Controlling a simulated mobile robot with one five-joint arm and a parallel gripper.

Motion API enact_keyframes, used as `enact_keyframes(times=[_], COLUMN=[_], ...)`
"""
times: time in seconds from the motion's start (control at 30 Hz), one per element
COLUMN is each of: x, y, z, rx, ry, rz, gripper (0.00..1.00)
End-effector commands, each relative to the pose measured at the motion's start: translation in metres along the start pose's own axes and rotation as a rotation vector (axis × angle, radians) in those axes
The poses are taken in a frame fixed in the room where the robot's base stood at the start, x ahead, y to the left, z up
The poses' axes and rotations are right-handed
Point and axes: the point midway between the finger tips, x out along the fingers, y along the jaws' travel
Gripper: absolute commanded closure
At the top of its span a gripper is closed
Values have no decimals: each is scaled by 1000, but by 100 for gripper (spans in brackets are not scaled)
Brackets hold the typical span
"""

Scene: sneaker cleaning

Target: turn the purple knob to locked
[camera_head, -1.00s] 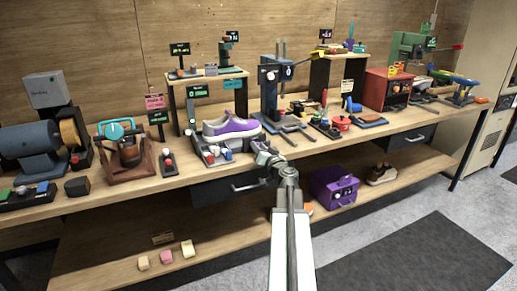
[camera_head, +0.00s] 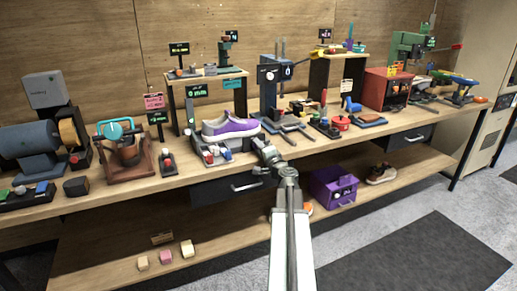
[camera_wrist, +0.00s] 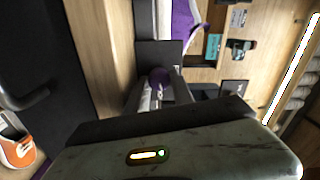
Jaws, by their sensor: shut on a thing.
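The purple knob (camera_wrist: 160,77) shows in the wrist view, at the front end of a dark fixture. My gripper (camera_wrist: 158,90) is shut on it, with a pale finger on each side. In the head view my gripper (camera_head: 264,150) is at the bench's front edge, just right of the sneaker station. The knob is hidden or too small to make out there. I cannot read any locked mark. A purple and white sneaker (camera_head: 230,128) sits on the station; part of its purple side also shows in the wrist view (camera_wrist: 185,25).
A dark drawer with a pale handle (camera_head: 247,187) is under the bench, left of my arm. A blue press (camera_head: 268,92) stands right of the sneaker. A purple box (camera_head: 334,188) and a brown shoe (camera_head: 381,173) stand on the lower shelf.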

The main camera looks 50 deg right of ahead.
Motion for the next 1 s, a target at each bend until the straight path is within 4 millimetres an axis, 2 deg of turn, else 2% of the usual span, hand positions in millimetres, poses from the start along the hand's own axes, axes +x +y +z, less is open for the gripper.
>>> enact_keyframes(times=[0.4,0.97,1.0], x=[1,1,1], y=[0,0,0], z=[0,0,0], rx=[198,229,229], ry=[1,1,1], rz=[-1,-2,-2], gripper=[100,100,68])
